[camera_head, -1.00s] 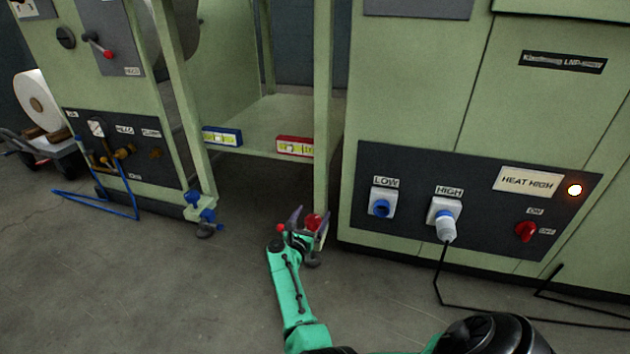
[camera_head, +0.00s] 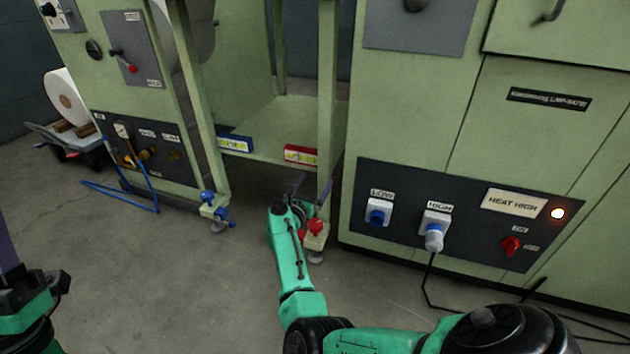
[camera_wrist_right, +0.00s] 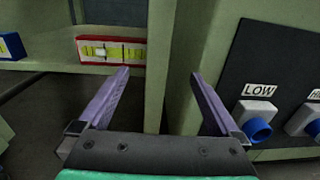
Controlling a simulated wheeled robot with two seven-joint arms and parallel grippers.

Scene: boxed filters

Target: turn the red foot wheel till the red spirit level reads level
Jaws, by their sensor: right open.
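The red spirit level (camera_head: 300,154) is on the front edge of the green frame's shelf, and it also shows in the right wrist view (camera_wrist_right: 112,51). In that view a pale patch, probably the bubble, appears left of the vial's middle. The red foot wheel (camera_head: 314,228) is low on the frame's right leg; the right wrist view does not show it. My right gripper (camera_head: 310,192) is open and empty just above the wheel. Its fingers (camera_wrist_right: 157,97) point toward the leg, one either side in the picture. My left gripper (camera_head: 8,245) shows only partly at the left edge.
A blue spirit level (camera_head: 235,143) and a blue foot wheel (camera_head: 208,197) are at the frame's left leg. A cabinet with a dark socket panel (camera_head: 465,215) stands close on the right, with a black cable below. A blue hose (camera_head: 120,196) lies left. The middle floor is clear.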

